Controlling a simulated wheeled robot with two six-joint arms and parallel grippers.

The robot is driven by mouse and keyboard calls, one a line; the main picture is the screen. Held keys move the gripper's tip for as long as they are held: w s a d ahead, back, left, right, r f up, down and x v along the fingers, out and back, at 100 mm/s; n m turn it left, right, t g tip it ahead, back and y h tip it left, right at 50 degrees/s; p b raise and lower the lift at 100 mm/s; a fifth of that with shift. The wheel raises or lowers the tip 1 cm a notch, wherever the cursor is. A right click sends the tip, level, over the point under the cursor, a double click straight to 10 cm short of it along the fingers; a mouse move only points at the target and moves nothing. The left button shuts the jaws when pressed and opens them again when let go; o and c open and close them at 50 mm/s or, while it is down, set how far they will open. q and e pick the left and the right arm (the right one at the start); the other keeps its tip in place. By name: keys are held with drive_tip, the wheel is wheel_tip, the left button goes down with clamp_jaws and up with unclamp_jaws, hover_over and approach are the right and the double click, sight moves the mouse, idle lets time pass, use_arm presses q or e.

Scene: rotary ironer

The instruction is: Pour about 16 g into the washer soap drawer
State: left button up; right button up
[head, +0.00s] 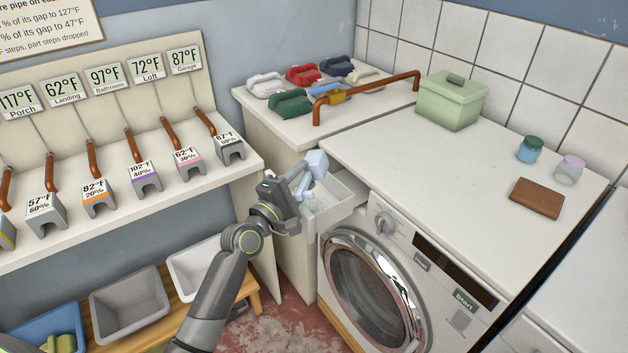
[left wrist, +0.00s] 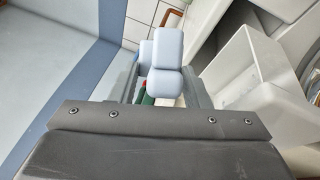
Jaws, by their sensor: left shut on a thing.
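My left gripper (head: 302,184) is shut on a pale blue blocky object (head: 317,162), which may be a scoop or its handle. The object also shows in the left wrist view (left wrist: 168,48), between the fingers, and whether it holds any powder is hidden. The white soap drawer (head: 346,190) is pulled out at the upper left of the washer (head: 388,222). The gripper is above and close to the drawer's left side, partly covering it. What lies in the drawer is not clear. My right gripper is not in view.
A green lidded box (head: 450,103), a teal-lidded jar (head: 530,149), a lilac-lidded jar (head: 570,169) and a brown flat item (head: 537,198) stand on the counter. Several coloured irons and a copper pipe (head: 366,86) are behind. A shelf of labelled blocks is left, with bins (head: 130,303) below.

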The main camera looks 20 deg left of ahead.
use_arm(q)
drive_tip(key=shift+a+f+n+t+b, duration=0.15)
drive_tip(key=shift+n+t+b, duration=0.2)
drive_tip(key=shift+n, duration=0.5)
drive_tip(key=shift+a+f+n+t+b, duration=0.15)
drive_tip(key=shift+n+t+b, duration=0.15)
drive_tip(key=shift+n, duration=0.55)
idle(2.0)
drive_tip(key=shift+w+r, duration=0.2)
drive_tip(key=shift+r, duration=0.15)
drive_tip(key=w+r+n+y+p, duration=0.1)
drive_tip(key=w+r+n, duration=0.1)
drive_tip(key=w, duration=0.3)
drive_tip(key=shift+w+a+r+t, duration=0.35)
drive_tip(key=shift+w+r, duration=0.05)
drive_tip(key=shift+r, duration=0.5)
idle(0.6)
drive_tip(key=shift+f+n+t+y, duration=0.1)
drive_tip(key=shift+n+t+y, duration=0.2)
drive_tip(key=shift+n, duration=0.6)
idle(0.5)
